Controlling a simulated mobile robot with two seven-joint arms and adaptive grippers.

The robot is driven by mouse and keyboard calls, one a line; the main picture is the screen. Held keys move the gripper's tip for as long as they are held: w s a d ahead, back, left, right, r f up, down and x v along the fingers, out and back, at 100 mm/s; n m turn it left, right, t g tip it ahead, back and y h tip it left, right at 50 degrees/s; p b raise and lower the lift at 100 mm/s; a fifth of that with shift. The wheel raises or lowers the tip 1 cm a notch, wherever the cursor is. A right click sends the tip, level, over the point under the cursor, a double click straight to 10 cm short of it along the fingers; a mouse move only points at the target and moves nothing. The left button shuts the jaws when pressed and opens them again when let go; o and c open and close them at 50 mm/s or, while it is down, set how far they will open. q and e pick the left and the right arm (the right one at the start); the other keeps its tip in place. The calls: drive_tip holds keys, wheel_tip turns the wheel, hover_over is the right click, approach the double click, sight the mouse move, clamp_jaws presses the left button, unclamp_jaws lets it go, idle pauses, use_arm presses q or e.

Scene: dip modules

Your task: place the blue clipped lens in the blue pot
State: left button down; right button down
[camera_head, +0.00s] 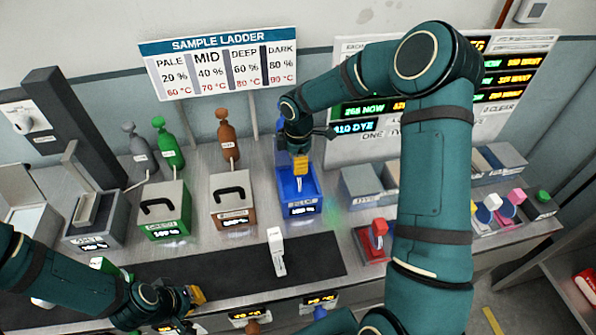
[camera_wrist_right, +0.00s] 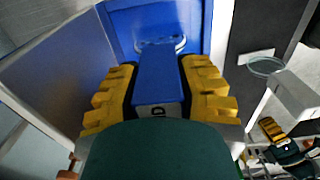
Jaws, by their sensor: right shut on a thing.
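The blue pot (camera_head: 302,211) stands at the back of the counter, right of the brown pot. My right gripper (camera_head: 300,165) is over its open top, pointing down. In the right wrist view, its yellow fingers (camera_wrist_right: 165,95) are shut on the blue clip of the blue clipped lens (camera_wrist_right: 160,75). The clear lens rim lies beyond the clip, against the blue walls of the pot (camera_wrist_right: 205,15). How deep the lens sits is unclear. My left gripper (camera_head: 190,297) is low at the front left; its opening cannot be made out.
A green pot (camera_head: 166,210) and a brown pot (camera_head: 233,200) stand left of the blue one. Grey bins (camera_head: 367,190) and a red clipped lens (camera_head: 378,232) are to the right.

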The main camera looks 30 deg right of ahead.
wheel_tip(320, 180, down, 4)
drive_tip(key=shift+f, duration=0.1)
idle(0.4)
use_arm(q)
drive_tip(key=shift+f, duration=0.2)
use_arm(e)
drive_tip(key=shift+f, duration=0.2)
drive_tip(key=c, duration=0.7)
unclamp_jaws()
use_arm(q)
drive_tip(key=shift+r, duration=0.1)
use_arm(e)
drive_tip(key=shift+r, duration=0.15)
